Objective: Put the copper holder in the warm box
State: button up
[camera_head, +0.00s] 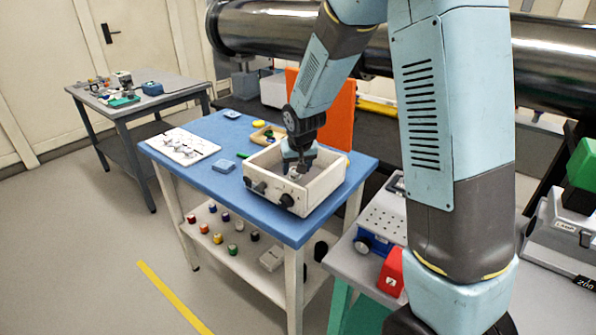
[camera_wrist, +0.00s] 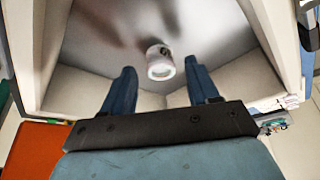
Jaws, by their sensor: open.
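A white open-topped box with dark knobs on its front (camera_head: 277,192), which I take to be the warm box, stands on the blue table. My gripper (camera_head: 300,158) reaches down into it. In the wrist view my gripper (camera_wrist: 160,72) has its two blue fingers spread apart. A small whitish cylinder (camera_wrist: 159,62) with a pale end stands on the grey floor of the box, seen between and beyond the fingers. I cannot tell whether it is the copper holder; no copper colour shows on it. The fingers do not visibly touch it.
The box walls surround my gripper closely. An orange panel (camera_head: 338,112) rises behind. Several coloured small cylinders stand on the lower shelf (camera_head: 262,225).

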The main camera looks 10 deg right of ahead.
jog(key=s+d+r, duration=0.5)
jog(key=s+r, duration=0.3)
jog(key=r, duration=0.2)
jog(key=s+d+r, duration=0.4)
jog(key=s+r, duration=0.5)
jog(key=r, duration=0.1)
jog(key=s+d+r, duration=0.1)
jog(key=s+d, duration=0.1)
jog(key=s, duration=0.5)
jog(key=s+d+r+m+t, duration=0.1)
jog(key=s+d, duration=0.2)
jog(key=s, duration=0.4)
jog(key=shift+r, duration=0.35)
jog(key=shift+c, duration=0.3)
